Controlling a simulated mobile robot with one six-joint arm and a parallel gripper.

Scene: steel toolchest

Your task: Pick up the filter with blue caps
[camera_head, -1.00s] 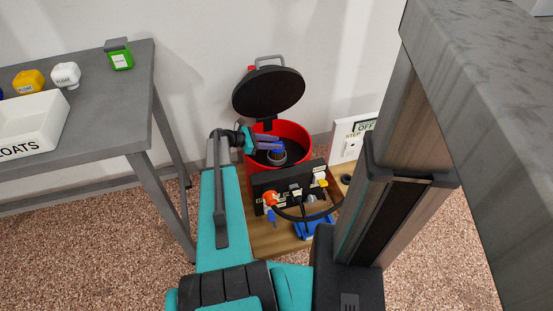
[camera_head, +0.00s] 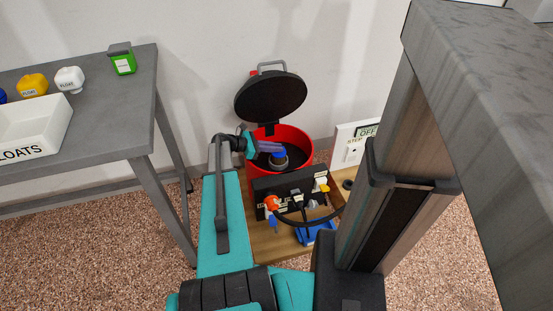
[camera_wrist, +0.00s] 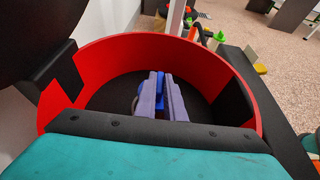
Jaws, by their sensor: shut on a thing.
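The filter (camera_head: 279,161), with a grey body and a blue cap on top, stands inside the open red round container. My gripper (camera_head: 280,150) reaches into the container from the left, its purple-grey fingers at the blue cap. In the wrist view, the fingers (camera_wrist: 161,80) are shut on the filter's blue cap (camera_wrist: 158,88). The filter's lower end is hidden, so I cannot tell whether it touches the container floor.
The red container (camera_head: 304,142) has a black lid (camera_head: 270,98) tilted open behind it. A black panel (camera_head: 290,188) with fittings stands in front. A grey table (camera_head: 120,105) with a white tray (camera_head: 48,133) is at left. A grey metal structure (camera_head: 490,110) blocks the right.

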